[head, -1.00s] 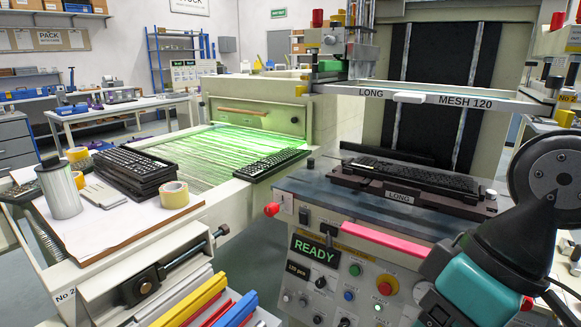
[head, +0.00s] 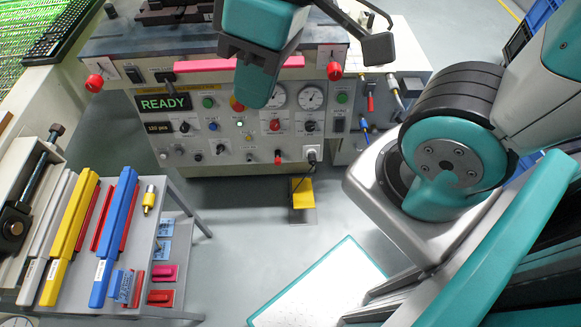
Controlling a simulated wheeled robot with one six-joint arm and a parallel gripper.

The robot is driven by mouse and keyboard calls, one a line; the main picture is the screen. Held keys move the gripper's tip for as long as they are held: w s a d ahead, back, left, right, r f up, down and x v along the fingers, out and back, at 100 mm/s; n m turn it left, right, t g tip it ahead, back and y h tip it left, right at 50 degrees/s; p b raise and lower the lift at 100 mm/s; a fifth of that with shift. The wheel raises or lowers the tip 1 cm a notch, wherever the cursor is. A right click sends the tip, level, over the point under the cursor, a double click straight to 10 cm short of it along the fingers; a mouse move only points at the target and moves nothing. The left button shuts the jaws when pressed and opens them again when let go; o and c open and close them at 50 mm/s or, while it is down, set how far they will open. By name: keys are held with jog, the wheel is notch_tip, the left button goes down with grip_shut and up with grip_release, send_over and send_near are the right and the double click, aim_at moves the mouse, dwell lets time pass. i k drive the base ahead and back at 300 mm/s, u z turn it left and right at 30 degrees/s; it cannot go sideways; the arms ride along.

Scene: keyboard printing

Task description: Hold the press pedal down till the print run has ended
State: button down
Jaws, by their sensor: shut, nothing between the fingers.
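The press pedal (head: 302,193) is a yellow plate on a grey base. It lies on the floor in front of the press, near the middle of the head view, with nothing on it. The press panel (head: 221,130) stands behind it, and its display (head: 164,103) reads READY in green. My gripper (head: 260,98) is the teal and dark end at the top, in front of the panel, high above the pedal and apart from it. It is shut and empty; its fingertips are hard to make out.
A side table (head: 150,262) at the left holds yellow, blue, red and white bars. The grey floor between table and pedal is clear. A plugged cable hangs from the panel above the pedal.

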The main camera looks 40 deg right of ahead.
aim_at(303, 197)
jog(key=z, duration=1.6)
jog(key=k, duration=1.2)
jog(key=u, duration=0.9)
jog(key=i, duration=1)
jog(key=u, duration=0.05)
